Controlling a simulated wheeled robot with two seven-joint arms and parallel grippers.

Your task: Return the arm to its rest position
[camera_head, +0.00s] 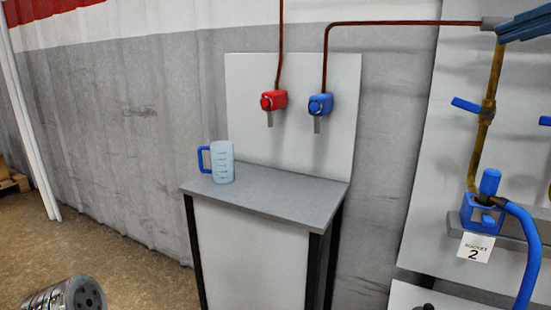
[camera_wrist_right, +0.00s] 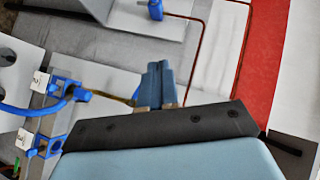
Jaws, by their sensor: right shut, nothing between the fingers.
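My right gripper (camera_head: 515,27) shows in part at the top right corner of the head view, in front of the upper end of the brass-coloured pipe. In the right wrist view its two blue-grey fingers (camera_wrist_right: 156,84) are pressed together with nothing between them. No object hangs from it. Most of the right arm is outside the head view. My left gripper does not show in either view.
A grey table (camera_head: 265,195) against the wall carries a clear jug (camera_head: 224,163) with a blue handle. Red (camera_head: 273,101) and blue (camera_head: 320,105) taps are above it. At right, a blue valve block (camera_head: 481,214) with a blue hose (camera_head: 530,250) stands near a label "2" (camera_head: 475,248).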

